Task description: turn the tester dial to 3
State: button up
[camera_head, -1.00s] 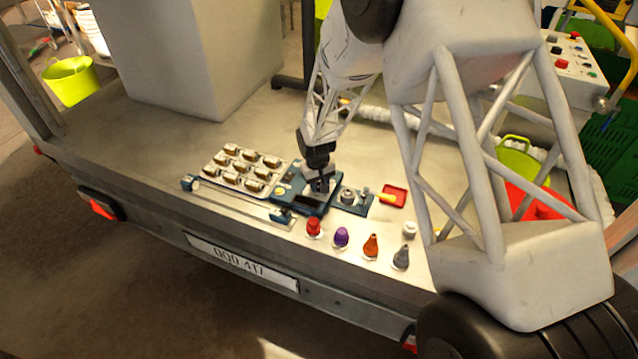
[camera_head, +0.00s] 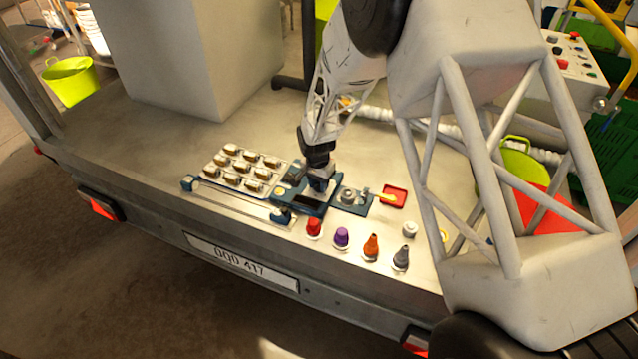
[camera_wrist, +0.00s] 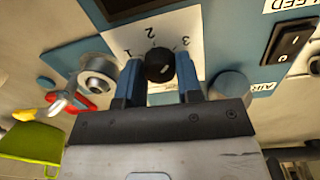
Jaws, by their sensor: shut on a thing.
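The black tester dial (camera_wrist: 159,66) sits in the wrist view on a white plate (camera_wrist: 125,40) marked 1, 2 and 3. My gripper (camera_wrist: 160,80) has its two blue fingers on either side of the dial, shut on it. A small pale mark shows on the dial's face; which number it points at I cannot tell. In the camera_head view my gripper (camera_head: 318,187) is down at the blue tester (camera_head: 311,209) on the trailer bed, and hides the dial there.
A silver round fitting (camera_wrist: 97,72) and a blue-grey cylinder (camera_wrist: 231,84) flank the dial closely. A black rocker switch (camera_wrist: 290,44) is at the right. A tray of parts (camera_head: 240,168), a red dish (camera_head: 394,196) and several coloured nozzles (camera_head: 342,237) stand around the tester.

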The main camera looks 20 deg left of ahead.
aim_at(318, 184)
jog(key=shift+m, duration=0.7)
jog(key=o, duration=0.9)
jog(key=shift+o, duration=0.2)
jog(key=shift+r, duration=0.2)
jog(key=shift+a+r, duration=0.2)
jog(key=shift+r, duration=3.55)
